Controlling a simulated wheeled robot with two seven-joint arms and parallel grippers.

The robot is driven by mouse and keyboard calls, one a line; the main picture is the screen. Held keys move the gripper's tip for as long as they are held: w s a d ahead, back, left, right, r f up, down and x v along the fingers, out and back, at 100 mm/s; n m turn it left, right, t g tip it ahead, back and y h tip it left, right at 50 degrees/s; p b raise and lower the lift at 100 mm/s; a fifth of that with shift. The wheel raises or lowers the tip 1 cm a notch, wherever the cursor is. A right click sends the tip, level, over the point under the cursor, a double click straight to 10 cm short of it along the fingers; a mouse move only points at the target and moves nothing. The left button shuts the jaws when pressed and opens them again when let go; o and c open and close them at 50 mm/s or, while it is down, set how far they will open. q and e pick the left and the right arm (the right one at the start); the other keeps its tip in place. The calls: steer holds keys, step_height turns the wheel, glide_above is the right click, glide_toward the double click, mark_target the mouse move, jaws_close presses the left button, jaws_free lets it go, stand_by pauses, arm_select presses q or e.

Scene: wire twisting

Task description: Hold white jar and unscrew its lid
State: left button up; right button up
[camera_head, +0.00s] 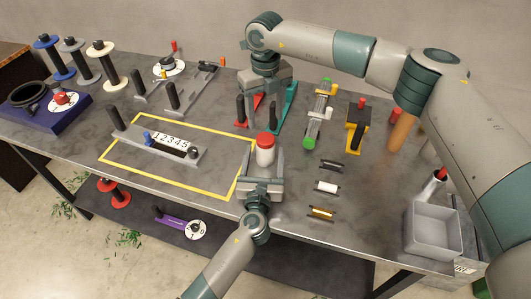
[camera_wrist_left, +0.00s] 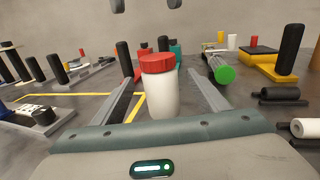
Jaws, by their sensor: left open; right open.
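The white jar (camera_head: 265,155) stands upright on the grey table with its red lid (camera_head: 265,139) on. It also shows in the left wrist view as a white body (camera_wrist_left: 160,95) under a ribbed red lid (camera_wrist_left: 158,64). My left gripper (camera_head: 264,160) is open, with one finger on each side of the jar and visible gaps in the wrist view. My right gripper (camera_head: 264,92) is open and empty, raised behind the jar in the head view. Its fingertips are hard to make out there; two dark tips show at the top of the wrist view.
Red and teal parts with black handles (camera_head: 285,108) stand behind the jar. A green-ended rack (camera_head: 319,113) and several small rollers (camera_head: 325,187) lie to the right. A numbered block (camera_head: 168,140) sits inside the yellow outline at left. A grey bin (camera_head: 433,232) stands at lower right.

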arm_select(q)
steer(key=shift+w+d, duration=0.2)
steer(key=shift+w, duration=1.75)
jaws_close()
arm_select(e)
steer(key=shift+m, duration=0.3)
steer(key=m, duration=0.5)
steer(key=shift+a, duration=0.1)
steer(key=m, duration=1.7)
